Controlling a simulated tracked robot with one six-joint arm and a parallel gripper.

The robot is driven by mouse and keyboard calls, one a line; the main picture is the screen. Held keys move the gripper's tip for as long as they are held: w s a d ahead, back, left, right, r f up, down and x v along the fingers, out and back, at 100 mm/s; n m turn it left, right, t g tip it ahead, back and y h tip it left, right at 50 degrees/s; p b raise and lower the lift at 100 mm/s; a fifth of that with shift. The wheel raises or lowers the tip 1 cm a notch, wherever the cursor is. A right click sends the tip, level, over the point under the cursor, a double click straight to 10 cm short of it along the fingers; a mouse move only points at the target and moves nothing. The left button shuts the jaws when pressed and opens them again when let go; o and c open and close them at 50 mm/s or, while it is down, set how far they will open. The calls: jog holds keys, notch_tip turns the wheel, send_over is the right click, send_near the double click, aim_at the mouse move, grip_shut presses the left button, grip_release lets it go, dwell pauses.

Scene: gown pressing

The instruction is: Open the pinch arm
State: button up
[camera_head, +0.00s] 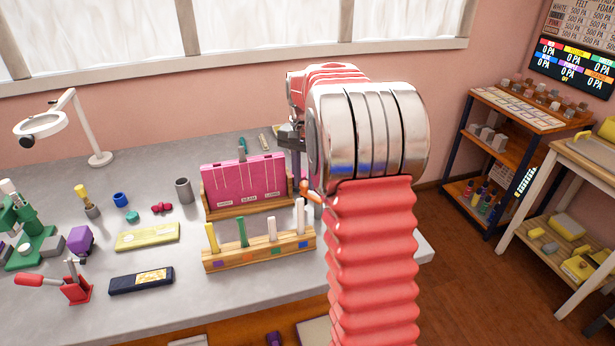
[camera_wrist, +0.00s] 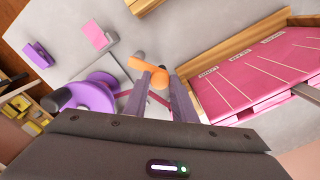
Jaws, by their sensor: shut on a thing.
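An orange lever-like piece (camera_wrist: 150,66) sits between the two fingers of my gripper (camera_wrist: 152,82) in the wrist view, and the fingers are shut on it. I take it to be the pinch arm. Beside it on the left is a purple rounded device (camera_wrist: 92,94) with a dark knob, standing over the grey table. Thin dark pink bars run behind the fingers. In the head view a small orange part (camera_head: 312,190) shows at the left edge of my red arm. My arm hides most of the device there, and my fingertips are not clear.
A pink board in a wooden holder (camera_head: 252,210) stands close left of my arm. In front of it is a wooden rack (camera_head: 262,261) with several coloured sticks. A magnifier lamp, a red lever tool (camera_head: 72,290) and small blocks stand farther left. Shelves stand to the right.

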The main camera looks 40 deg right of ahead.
jog(key=shift+s+a+n, duration=0.15)
jog(key=shift+a+n, duration=0.15)
jog(key=shift+n, duration=0.55)
jog(key=shift+s+a+n, duration=0.1)
jog(key=shift+a+n, duration=0.25)
jog(key=shift+n, duration=0.55)
jog(key=shift+s+a+n, duration=0.15)
jog(key=shift+a+n, duration=0.15)
jog(key=shift+n, duration=0.55)
jog(key=o, duration=1)
jog(key=shift+o, duration=0.2)
notch_tip(320, 180, up, 14)
jog(key=shift+f, duration=0.15)
